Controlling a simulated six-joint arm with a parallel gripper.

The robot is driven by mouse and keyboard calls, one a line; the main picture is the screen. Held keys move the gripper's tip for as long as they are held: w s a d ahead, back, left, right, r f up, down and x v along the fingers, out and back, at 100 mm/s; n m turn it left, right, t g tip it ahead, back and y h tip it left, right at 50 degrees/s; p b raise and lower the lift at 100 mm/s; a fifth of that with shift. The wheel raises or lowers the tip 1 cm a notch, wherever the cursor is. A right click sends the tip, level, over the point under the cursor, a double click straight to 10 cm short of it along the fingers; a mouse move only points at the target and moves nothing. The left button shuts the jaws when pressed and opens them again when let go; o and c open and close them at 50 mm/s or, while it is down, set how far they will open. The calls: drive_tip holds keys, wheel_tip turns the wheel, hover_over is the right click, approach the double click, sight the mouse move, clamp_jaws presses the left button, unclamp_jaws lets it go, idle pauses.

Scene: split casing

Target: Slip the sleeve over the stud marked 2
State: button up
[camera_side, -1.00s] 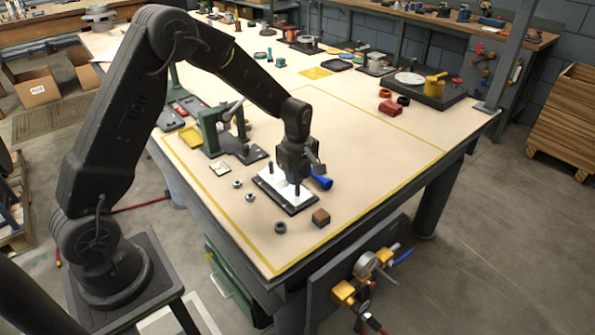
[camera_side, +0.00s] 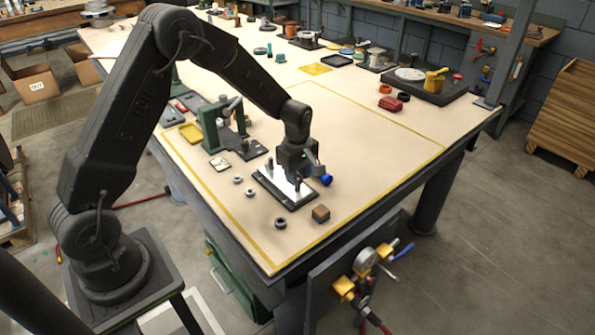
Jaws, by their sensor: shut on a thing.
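The casing plate (camera_side: 287,203) is a dark rectangle with a bright top, lying on the bench near its front corner. An upright stud (camera_side: 270,171) shows towards its far left end. Any number marks are too small to read. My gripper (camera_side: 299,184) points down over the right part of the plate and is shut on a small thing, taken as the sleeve. The fingers hide most of that thing and the plate area under it. I cannot tell whether it is around a stud or just above one.
A blue part (camera_side: 326,180) lies just right of my gripper, partly hidden. A brown block (camera_side: 320,214) and a dark ring (camera_side: 281,224) lie in front of the plate. Small nuts (camera_side: 238,180) lie left, near a green press (camera_side: 212,130).

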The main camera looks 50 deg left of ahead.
sight(297, 191)
drive_tip(key=shift+f, duration=0.6)
drive_tip(key=shift+f, duration=0.4)
drive_tip(key=shift+f, duration=0.7)
drive_tip(key=o, duration=1)
drive_tip(key=shift+r, duration=0.1)
drive_tip(key=shift+r, duration=4.65)
